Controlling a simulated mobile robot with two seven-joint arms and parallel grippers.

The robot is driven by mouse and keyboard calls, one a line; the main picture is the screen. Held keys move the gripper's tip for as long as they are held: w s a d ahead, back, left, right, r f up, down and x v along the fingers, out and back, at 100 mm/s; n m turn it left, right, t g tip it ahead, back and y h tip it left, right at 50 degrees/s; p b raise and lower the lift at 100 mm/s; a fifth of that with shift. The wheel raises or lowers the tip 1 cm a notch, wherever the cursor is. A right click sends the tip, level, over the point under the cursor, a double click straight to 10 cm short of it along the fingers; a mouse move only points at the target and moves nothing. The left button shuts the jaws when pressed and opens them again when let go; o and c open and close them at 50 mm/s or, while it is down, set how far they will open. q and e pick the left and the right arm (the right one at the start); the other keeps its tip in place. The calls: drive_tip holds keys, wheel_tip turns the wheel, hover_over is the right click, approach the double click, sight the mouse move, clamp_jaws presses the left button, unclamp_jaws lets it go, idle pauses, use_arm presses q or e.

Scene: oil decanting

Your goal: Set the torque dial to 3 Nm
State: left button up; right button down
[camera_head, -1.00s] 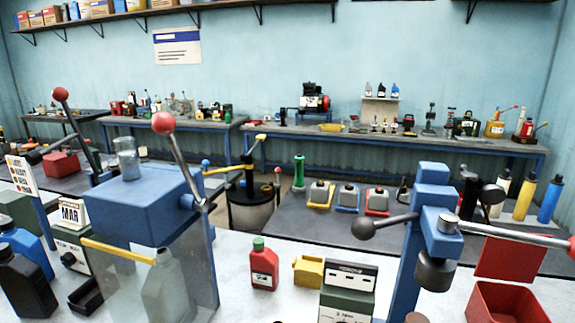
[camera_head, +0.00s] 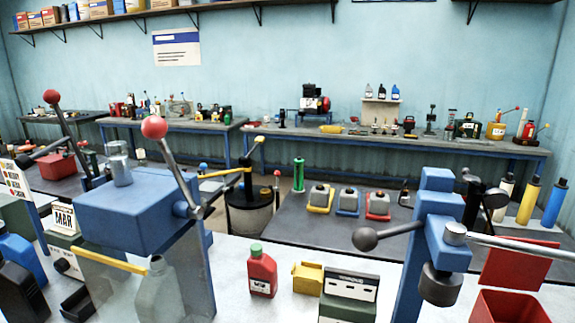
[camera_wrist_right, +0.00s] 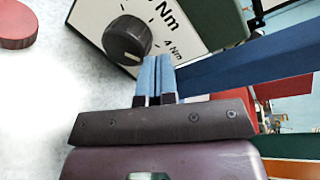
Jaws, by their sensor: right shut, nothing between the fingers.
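The torque dial (camera_wrist_right: 127,40) is a round black knob with a pale mark, on a white face lettered "Nm" and "4 Nm" in the right wrist view. My left gripper is not in view.
A blue press (camera_head: 437,225) with a lever stands right of the green box. A red disc (camera_wrist_right: 14,24) lies left of the dial. White bench is clear between.

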drive_tip(key=shift+w, duration=0.35)
drive_tip(key=shift+f, duration=0.1)
idle(0.5)
drive_tip(key=shift+a+r+p, duration=0.2)
drive_tip(key=shift+p, duration=0.45)
drive_tip(key=shift+w+a+r, duration=0.2)
drive_tip(key=shift+a+r, duration=0.15)
drive_tip(key=shift+a, duration=0.1)
drive_tip(key=shift+w+a+r, duration=0.15)
drive_tip(key=shift+a+r, duration=0.05)
drive_tip(key=shift+a, duration=0.45)
idle(0.3)
drive_tip(key=shift+r, duration=0.4)
drive_tip(key=f+v, duration=0.1)
drive_tip(key=v, duration=0.4)
drive_tip(key=shift+s+a, duration=0.4)
drive_tip(key=shift+s, duration=0.1)
